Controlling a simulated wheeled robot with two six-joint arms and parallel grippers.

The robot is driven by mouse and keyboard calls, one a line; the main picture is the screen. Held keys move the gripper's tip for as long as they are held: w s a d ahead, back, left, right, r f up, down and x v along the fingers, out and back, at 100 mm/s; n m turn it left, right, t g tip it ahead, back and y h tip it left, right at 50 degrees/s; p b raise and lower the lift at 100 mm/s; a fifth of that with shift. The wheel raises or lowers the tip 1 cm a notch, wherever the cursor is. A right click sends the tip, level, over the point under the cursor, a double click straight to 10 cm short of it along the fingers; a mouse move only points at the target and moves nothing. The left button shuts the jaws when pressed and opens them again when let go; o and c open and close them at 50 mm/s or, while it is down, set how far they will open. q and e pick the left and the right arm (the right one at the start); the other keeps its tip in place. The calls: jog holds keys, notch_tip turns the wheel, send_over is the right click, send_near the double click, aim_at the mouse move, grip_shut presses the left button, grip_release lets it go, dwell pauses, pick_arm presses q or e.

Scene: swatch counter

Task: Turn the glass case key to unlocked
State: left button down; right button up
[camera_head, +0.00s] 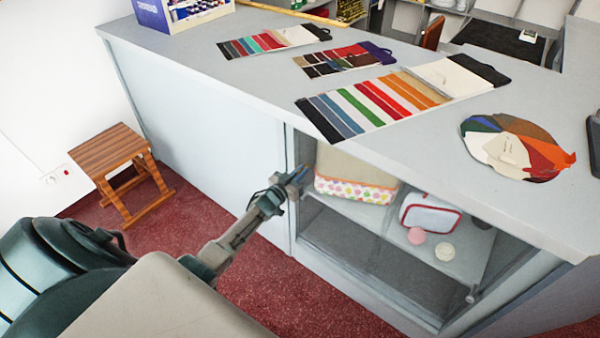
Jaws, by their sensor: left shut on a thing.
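The glass case (345,238) is built into the front of the grey counter, with goods on its shelf behind the glass. My left gripper (298,179) reaches in from the left and is at the upper left edge of the case front. It is shut on the key there. The jaws hide the key and its lock, so I cannot tell which way the key is turned. My right gripper is not in view.
Fabric swatch cards (375,105) and a round colour fan (515,147) lie on the counter top (230,85). A small dark knob (473,296) is low on the case's right side. A wooden stool (112,160) stands at left. Red floor (180,215) between is clear.

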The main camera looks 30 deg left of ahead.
pick_arm(q)
jog(key=c, duration=1.6)
grip_release()
jog(key=s, duration=0.7)
jog(key=s+a, duration=0.1)
jog(key=s, duration=0.2)
jog(key=shift+s+b, duration=0.35)
jog(key=shift+s, duration=0.05)
